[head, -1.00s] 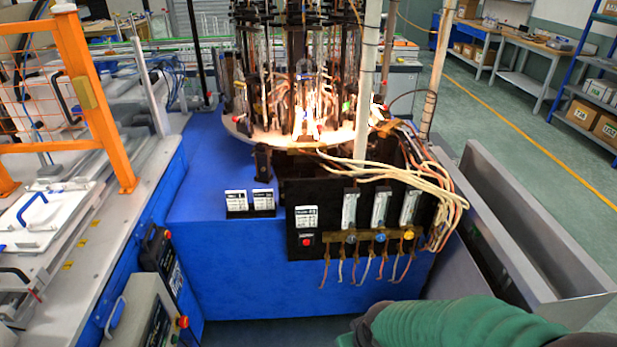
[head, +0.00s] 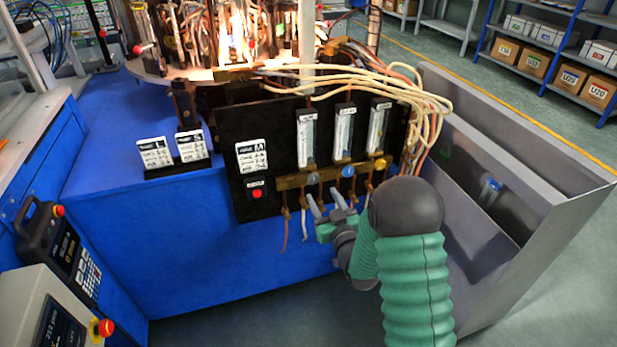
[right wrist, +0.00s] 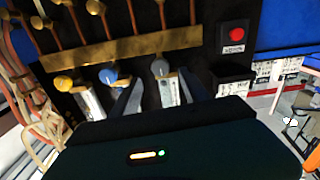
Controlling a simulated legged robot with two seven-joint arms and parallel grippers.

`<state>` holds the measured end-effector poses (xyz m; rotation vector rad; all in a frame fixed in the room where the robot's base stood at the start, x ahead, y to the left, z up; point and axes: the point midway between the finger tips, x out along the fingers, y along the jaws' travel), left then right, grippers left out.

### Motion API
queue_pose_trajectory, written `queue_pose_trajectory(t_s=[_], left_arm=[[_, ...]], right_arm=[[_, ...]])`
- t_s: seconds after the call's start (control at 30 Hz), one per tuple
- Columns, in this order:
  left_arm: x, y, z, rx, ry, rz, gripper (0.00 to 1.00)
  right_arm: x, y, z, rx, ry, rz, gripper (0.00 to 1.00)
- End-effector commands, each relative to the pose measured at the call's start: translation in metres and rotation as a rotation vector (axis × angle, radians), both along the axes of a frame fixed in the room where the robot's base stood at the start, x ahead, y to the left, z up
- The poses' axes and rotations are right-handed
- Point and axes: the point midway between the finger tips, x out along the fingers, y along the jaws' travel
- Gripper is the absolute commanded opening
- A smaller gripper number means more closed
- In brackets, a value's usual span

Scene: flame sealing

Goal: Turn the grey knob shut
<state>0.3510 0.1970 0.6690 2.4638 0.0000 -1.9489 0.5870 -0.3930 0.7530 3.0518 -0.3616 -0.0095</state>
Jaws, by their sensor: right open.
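The grey knob (head: 312,178) is the leftmost of three knobs on a brass bar low on the black panel. The blue knob (head: 347,171) and the yellow knob (head: 380,163) are to its right. My right gripper (head: 325,194) is open, with its fingertips just below the bar near the grey knob. In the right wrist view, where the panel shows upside down, the grey knob (right wrist: 160,67) appears between the two spread fingers of my right gripper (right wrist: 161,78). I cannot tell whether a finger touches it. My left gripper is not in view.
A red button (head: 257,194) sits on the panel left of the knobs. Flow tubes (head: 307,137) rise above the knobs, and thin hoses (head: 285,225) hang below. Pale cables (head: 432,95) bunch at the panel's right. A grey metal trough (head: 540,215) stands farther right.

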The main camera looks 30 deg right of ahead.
Motion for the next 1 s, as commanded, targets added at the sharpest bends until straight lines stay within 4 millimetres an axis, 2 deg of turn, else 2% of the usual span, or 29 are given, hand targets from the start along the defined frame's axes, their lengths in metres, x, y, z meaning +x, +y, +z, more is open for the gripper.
queue_pose_trajectory(t_s=[0.2,0.43,0.6,0.83,1.0], left_arm=[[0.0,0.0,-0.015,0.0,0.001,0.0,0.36],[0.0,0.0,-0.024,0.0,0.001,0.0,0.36],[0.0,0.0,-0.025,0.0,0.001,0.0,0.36],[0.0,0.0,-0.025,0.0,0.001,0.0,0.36],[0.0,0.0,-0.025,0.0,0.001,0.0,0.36]], right_arm=[[0.057,-0.013,-0.003,0.0,-0.003,0.001,0.53],[0.103,-0.024,-0.002,0.002,-0.001,0.0,0.53],[0.114,-0.027,0.0,0.002,0.0,0.0,0.53],[0.115,-0.027,0.0,0.002,0.001,0.0,0.52],[0.114,-0.027,0.0,0.001,0.001,0.0,0.29]])
